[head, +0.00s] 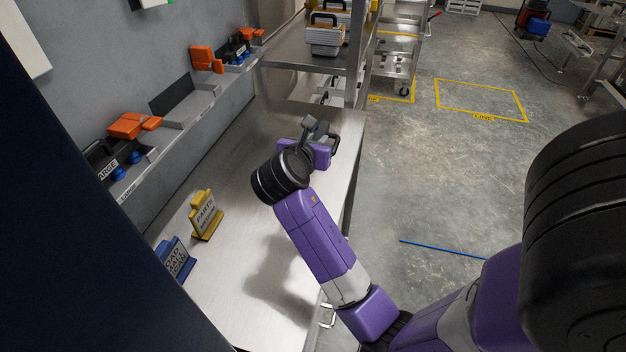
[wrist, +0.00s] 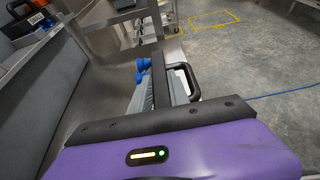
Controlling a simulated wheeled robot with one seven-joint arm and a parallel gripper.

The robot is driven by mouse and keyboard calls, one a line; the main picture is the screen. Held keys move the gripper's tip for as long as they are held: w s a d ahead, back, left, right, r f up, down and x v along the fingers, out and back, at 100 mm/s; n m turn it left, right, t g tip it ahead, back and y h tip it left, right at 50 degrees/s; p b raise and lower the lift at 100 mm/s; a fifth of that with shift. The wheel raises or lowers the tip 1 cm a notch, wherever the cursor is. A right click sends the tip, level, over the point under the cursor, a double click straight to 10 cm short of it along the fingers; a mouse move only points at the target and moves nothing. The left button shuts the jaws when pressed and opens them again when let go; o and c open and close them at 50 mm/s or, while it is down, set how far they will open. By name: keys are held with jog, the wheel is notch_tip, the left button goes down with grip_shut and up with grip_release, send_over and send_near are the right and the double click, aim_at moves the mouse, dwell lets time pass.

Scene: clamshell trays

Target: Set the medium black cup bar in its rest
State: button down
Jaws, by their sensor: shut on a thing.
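My gripper (head: 318,138) is above the far part of the steel bench. In the wrist view my gripper (wrist: 163,95) is shut on the black cup bar (wrist: 158,78), which runs away from the camera between the grey fingers. Blue cups (wrist: 140,70) show on its left and a black loop handle (wrist: 188,75) on its right. In the head view the bar is mostly hidden by the gripper, but the black loop (head: 333,142) shows. A grey wall rail (head: 172,133) has a bare stretch with a dark back plate (head: 171,94) between two occupied places.
On the rail, a bar with blue cups (head: 118,173) stands by a "LARGE" label, and another (head: 240,52) is farther back. Orange pieces (head: 135,125) sit along it. A yellow sign (head: 206,215) and a blue sign (head: 172,258) stand on the bench (head: 240,240), whose middle is clear.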

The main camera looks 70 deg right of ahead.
aim_at(316, 187)
notch_tip(316, 187, down, 13)
jog(key=shift+b, duration=0.6)
jog(key=shift+f, duration=0.1)
jog(key=c, duration=1.3)
grip_release()
jog(key=shift+o, duration=0.2)
jog(key=shift+a+r, duration=0.2)
jog(key=shift+a, duration=0.1)
jog(key=v, duration=1.1)
jog(key=shift+a, duration=0.2)
